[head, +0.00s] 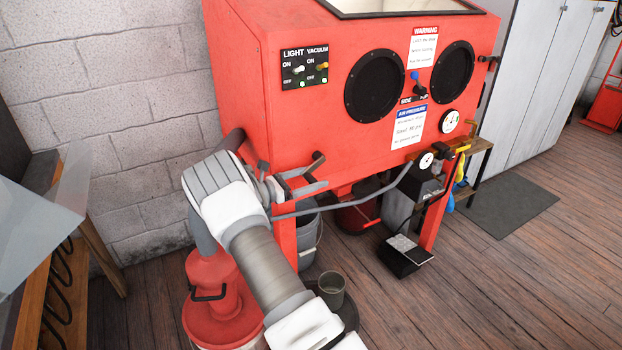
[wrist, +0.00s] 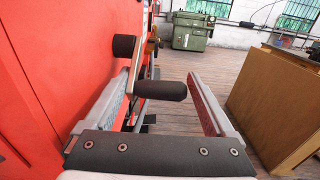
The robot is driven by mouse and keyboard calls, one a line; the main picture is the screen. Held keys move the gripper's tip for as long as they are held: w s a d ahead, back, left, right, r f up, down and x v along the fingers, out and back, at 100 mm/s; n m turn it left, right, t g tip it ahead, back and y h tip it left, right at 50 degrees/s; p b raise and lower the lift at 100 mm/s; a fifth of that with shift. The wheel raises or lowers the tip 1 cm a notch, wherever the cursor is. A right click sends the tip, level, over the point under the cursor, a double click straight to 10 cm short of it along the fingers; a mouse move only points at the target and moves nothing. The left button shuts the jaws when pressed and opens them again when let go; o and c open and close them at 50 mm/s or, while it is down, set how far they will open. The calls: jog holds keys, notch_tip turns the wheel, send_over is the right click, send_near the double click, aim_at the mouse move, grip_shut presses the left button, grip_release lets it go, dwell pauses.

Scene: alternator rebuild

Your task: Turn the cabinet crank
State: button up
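The red blasting cabinet (head: 300,125) fills the middle of the head view, and its red side (wrist: 60,70) takes up the left of the wrist view. A crank with a black grip (wrist: 160,90) sticks out from the cabinet in the wrist view; a black grip (head: 318,158) also shows just above my fingers in the head view. My gripper (head: 316,178) is open at the cabinet's lower left front. In the wrist view, the grip lies across the gap between my spread fingers, its left end near the left finger. Contact cannot be told.
A red vacuum canister (head: 218,300) stands on the wooden floor below my arm. A grey hose (head: 350,200) runs along the cabinet's front below my gripper. In the wrist view, a brown wooden box (wrist: 270,95) stands to the right and a green machine (wrist: 193,32) stands far back.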

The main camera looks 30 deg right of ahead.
jog(key=shift+s+f, duration=0.1)
jog(key=shift+f, duration=0.05)
grip_shut()
jog(key=shift+f, duration=0.1)
